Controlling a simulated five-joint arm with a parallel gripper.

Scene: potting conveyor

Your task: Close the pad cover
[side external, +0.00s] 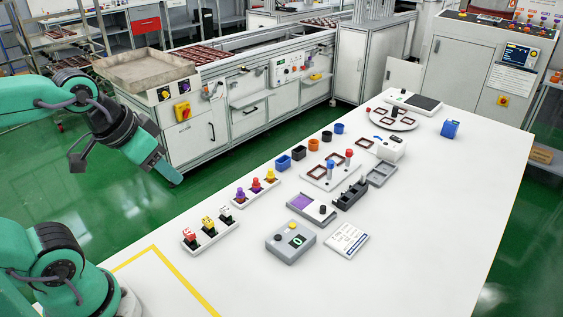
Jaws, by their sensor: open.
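A purple pad (303,203) lies exposed in a shallow grey tray (328,221) near the middle of the white table. A small dark round knob (322,209) shows at the tray's right end. I cannot tell for sure which part is the cover; no lid lies over the purple surface. My gripper (174,181) is at the left, pointing down beyond the table's left edge, well away from the pad. It is open and empty, though its fingers are hard to make out.
A black holder (350,194) and grey tray (381,173) lie right. The table's front right is clear.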

